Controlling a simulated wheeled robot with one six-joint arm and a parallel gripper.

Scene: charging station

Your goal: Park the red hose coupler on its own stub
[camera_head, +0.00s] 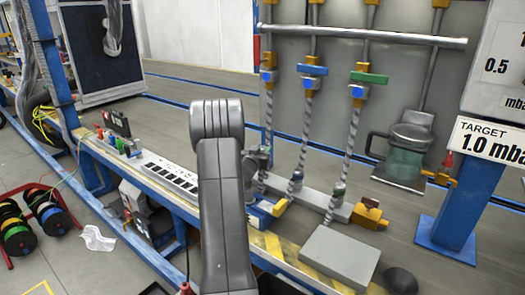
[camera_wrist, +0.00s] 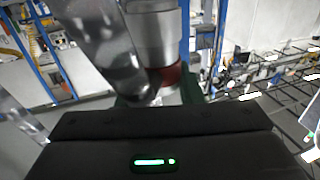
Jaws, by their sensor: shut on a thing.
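In the wrist view, my gripper (camera_wrist: 158,95) is shut on a silver cylinder with a red band, which I take to be the red hose coupler (camera_wrist: 155,35). The red band (camera_wrist: 173,76) sits low on it, close to the gripper body. A blurred grey, shiny tube passes in front on the left and hides part of it. In the head view my arm covers the middle, and I cannot clearly make out my gripper or the red coupler. No red stub can be told apart for sure in either view.
Braided hoses hang from valves with a blue handle (camera_head: 312,70) and a green handle (camera_head: 368,78). Their lower ends stand at the bench rail. A grey box (camera_head: 338,257) lies at the bench front. A white power strip (camera_head: 170,174) lies left of my arm. A glass jar (camera_head: 405,150) stands right.

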